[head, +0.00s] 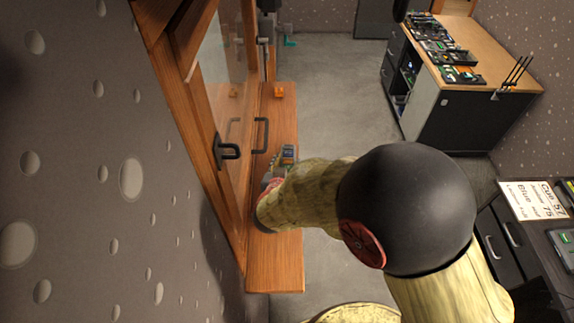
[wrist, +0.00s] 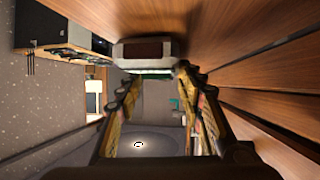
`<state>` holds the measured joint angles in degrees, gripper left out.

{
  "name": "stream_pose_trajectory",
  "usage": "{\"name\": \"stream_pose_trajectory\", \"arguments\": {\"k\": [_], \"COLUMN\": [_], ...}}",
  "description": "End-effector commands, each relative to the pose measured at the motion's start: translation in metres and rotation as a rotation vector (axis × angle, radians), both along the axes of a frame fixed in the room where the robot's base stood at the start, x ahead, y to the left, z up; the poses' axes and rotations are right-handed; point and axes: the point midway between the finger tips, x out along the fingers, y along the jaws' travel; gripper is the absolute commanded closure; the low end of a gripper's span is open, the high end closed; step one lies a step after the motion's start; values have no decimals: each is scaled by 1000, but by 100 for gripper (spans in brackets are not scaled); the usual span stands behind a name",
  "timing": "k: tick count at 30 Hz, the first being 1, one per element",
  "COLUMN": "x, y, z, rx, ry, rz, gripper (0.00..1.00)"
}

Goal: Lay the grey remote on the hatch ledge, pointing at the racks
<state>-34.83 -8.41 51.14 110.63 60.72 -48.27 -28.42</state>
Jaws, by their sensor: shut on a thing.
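The wooden hatch ledge (head: 275,270) runs along the hatch wall at the left of the head view. My gripper (head: 273,181) is over the ledge's middle, partly hidden by my arm. It is shut on the grey remote (head: 288,154), which points away from my arm toward the ledge's far end. In the wrist view the remote (wrist: 147,50) shows its grey body and dark end face between the fingertips of my gripper (wrist: 155,78). Wood lies close beside it there. I cannot tell whether the remote touches the ledge.
A glazed hatch frame with dark handles (head: 228,150) borders the ledge's left side. A small orange object (head: 278,91) sits at the ledge's far end. A desk (head: 480,50) with several devices stands at the back right. A printed sign (head: 535,200) lies at right.

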Motion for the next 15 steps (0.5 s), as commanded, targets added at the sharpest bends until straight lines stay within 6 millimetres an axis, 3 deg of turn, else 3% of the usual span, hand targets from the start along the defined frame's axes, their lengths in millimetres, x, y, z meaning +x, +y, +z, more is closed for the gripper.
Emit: {"name": "stream_pose_trajectory", "arguments": {"k": [11, 12, 15], "x": [1, 1, 1], "y": [0, 0, 0], "z": [-4, -4, -3], "rx": [1, 1, 1], "ry": [-2, -2, -2], "rz": [0, 0, 0], "gripper": [100, 60, 54]}}
